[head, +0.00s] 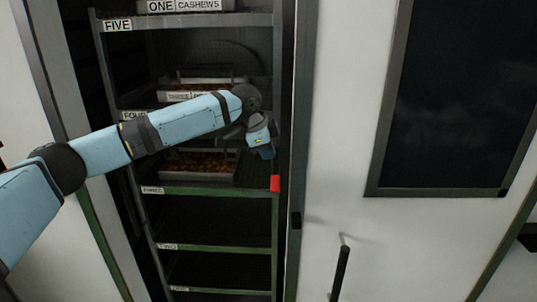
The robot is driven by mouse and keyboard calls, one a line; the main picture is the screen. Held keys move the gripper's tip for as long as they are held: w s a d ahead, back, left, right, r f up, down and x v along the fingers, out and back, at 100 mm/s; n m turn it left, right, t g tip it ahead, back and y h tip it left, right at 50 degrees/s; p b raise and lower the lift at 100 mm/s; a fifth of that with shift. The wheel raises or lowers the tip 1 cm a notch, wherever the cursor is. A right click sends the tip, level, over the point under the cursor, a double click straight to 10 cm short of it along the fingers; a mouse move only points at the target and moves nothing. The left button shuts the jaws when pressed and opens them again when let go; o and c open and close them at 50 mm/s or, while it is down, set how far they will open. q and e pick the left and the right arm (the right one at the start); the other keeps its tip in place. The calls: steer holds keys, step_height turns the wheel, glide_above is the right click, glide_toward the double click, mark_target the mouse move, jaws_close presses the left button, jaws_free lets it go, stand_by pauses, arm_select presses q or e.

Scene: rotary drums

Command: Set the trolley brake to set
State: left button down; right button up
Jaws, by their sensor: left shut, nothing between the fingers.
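The trolley (215,190) is a tall rack with labelled shelves, standing in an open doorway. A small red piece (275,183) sits on its right upright at the level of the shelf marked THREE. I cannot tell whether this piece is the brake. My left arm reaches in from the left across the trolley. My left gripper (266,153) is shut and empty, pointing down just above the red piece and apart from it in the picture. The wrist hides part of the upright behind it. My right gripper is not in view.
Trays of food (200,166) lie on the middle shelves, and a tray marked ONE CASHEWS (183,6) is at the top. The lower shelves look empty. A pale wall with a dark window (460,95) and a dark handle (341,270) is on the right.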

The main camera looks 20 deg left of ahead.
arm_select(q)
glide_toward(279, 182)
step_height(279, 182, down, 2)
steer(key=d, duration=0.2)
steer(key=f, duration=0.1)
steer(key=w+f+p, duration=0.1)
steer(key=f, duration=0.1)
steer(key=shift+w+a, duration=0.2)
steer(key=shift+w, duration=0.1)
steer(key=shift+w+a+f, duration=0.1)
steer(key=shift+w+f, duration=0.15)
steer(key=shift+f, duration=0.1)
steer(key=shift+f, duration=0.1)
